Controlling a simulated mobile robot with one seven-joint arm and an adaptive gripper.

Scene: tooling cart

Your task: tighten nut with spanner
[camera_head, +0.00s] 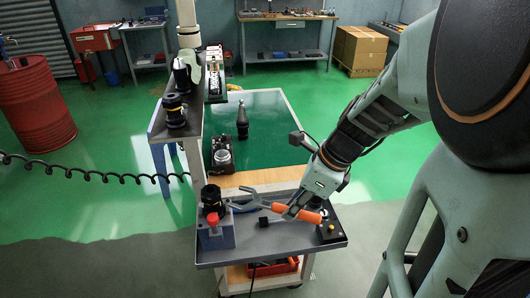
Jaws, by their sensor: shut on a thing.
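My gripper (293,209) is shut on the spanner (309,216), holding it by its orange handle above the cart's grey top tray (270,240). The grey forked head of the spanner reaches left and ends close to the black, ringed tool holder (211,196) at the tray's left end. I cannot tell whether the head touches it. The holder stands upright at a blue-grey block (217,236) with a red knob (213,220) on its front. The nut cannot be made out clearly at this size.
A small black cube (263,221) lies on the tray below the spanner. A black box with a yellow button (329,233) is at the right end. Behind are a green-topped table (275,125) with a dark bottle-shaped tool holder (242,122), and a raised side shelf (185,132).

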